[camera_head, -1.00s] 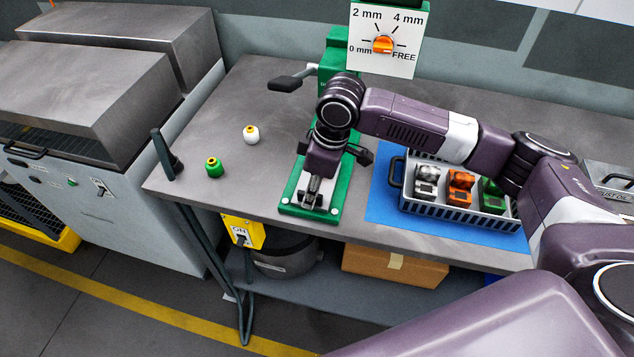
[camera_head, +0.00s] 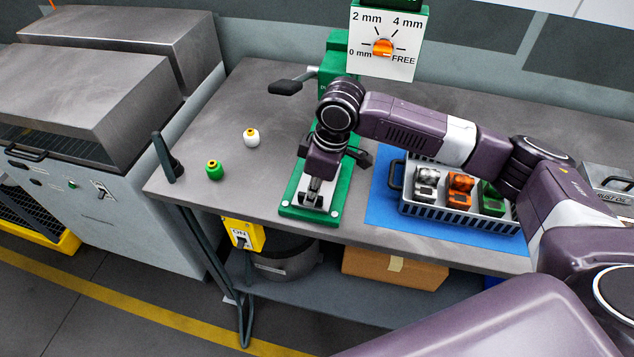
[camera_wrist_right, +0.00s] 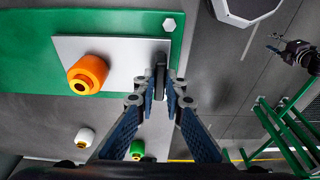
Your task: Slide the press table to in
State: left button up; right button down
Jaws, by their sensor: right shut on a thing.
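The green press (camera_head: 333,55) stands on the workbench, its green base (camera_head: 344,200) reaching toward the front edge. The white press table (camera_wrist_right: 120,50) lies on that base, which also shows in the right wrist view (camera_wrist_right: 25,30). My right gripper (camera_head: 315,195) points down over the front of the base. In the wrist view its fingers (camera_wrist_right: 160,88) are shut on a dark handle (camera_wrist_right: 160,66) at the plate's edge. A dark gripper-like shape (camera_wrist_right: 295,50), probably my left gripper, is at the right edge, too small to read.
A grey crate (camera_head: 408,202) with colored parts sits on a blue mat (camera_head: 382,205) at right. A dial panel (camera_head: 390,40) is above. A black lever (camera_head: 285,87) sticks out left.

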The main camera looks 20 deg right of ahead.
jog(key=shift+w+d+p, duration=0.3)
jog(key=shift+w+d, duration=0.25)
jog(key=shift+w, duration=0.25)
jog(key=shift+w+d+p, duration=0.25)
jog(key=shift+w+d, duration=0.25)
jog(key=shift+w, duration=0.3)
jog(key=shift+w+r, duration=0.1)
jog(key=shift+w+d, duration=0.1)
jog(key=shift+d, duration=0.05)
jog(key=shift+w+d+p, duration=0.2)
jog(key=shift+w+d, duration=0.25)
jog(key=shift+w, duration=0.25)
jog(key=shift+w+d+p, duration=0.15)
jog(key=shift+w+d, duration=0.3)
jog(key=shift+w, duration=0.25)
jog(key=shift+w+d, duration=0.1)
jog(key=shift+w+d, duration=0.55)
jog(key=shift+w, duration=0.25)
jog(key=shift+w+d, duration=0.55)
jog(key=shift+w, duration=0.25)
